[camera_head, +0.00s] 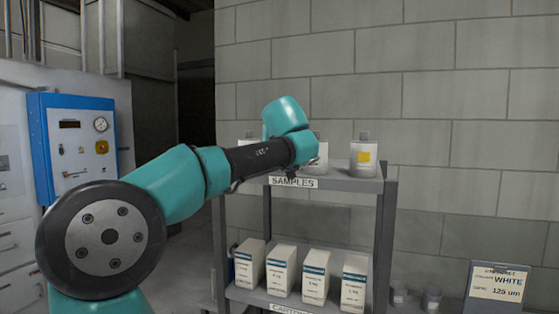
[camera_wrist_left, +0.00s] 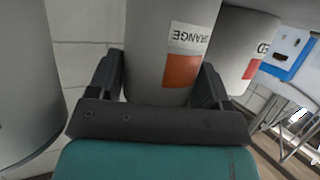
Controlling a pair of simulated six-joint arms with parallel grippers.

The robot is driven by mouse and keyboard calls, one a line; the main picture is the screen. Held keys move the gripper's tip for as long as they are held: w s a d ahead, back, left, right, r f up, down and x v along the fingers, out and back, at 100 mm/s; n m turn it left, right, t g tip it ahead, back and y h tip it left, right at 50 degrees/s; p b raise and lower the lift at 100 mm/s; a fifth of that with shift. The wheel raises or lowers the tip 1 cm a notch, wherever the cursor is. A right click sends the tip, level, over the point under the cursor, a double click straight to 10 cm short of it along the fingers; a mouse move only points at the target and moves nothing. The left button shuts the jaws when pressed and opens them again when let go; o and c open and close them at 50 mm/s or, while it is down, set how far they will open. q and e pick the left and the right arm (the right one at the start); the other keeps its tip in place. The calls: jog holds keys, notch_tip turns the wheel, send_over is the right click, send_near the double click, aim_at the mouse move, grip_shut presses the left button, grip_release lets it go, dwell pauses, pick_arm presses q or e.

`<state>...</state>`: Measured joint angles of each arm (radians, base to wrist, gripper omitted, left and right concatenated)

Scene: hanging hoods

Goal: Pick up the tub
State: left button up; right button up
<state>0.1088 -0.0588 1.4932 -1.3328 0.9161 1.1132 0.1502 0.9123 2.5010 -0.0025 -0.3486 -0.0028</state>
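In the left wrist view, a grey tub (camera_wrist_left: 160,45) with a white label reading "ORANGE" over an orange patch stands between the two fingers of my left gripper (camera_wrist_left: 160,82). The fingers are spread, one on each side of the tub; I cannot tell whether either touches it. In the head view my left arm reaches to the top shelf marked "SAMPLES", and its gripper is hidden behind the arm's end. A tub with a yellow label (camera_head: 364,158) stands at the right of that shelf. Other tubs there are mostly hidden by the arm. My right gripper is not in view.
A second tub (camera_wrist_left: 244,50), its label ending in "ED", stands close to the right finger. A large grey tub (camera_wrist_left: 25,80) is at the left. Cartons (camera_head: 313,277) fill the lower shelf. A blue panel (camera_head: 78,142) is at the left.

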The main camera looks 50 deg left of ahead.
pick_arm(q)
jog(key=c, duration=0.3)
jog(key=shift+r, duration=0.15)
jog(key=shift+r, duration=1.5)
jog(key=shift+d+r, duration=0.1)
jog(key=shift+r, duration=0.1)
jog(key=s+d+r, duration=0.1)
jog(key=s+d, duration=0.8)
jog(key=d, duration=0.3)
jog(key=shift+s+d+r, duration=0.15)
jog(key=shift+s+d, duration=0.05)
jog(key=shift+s, duration=0.2)
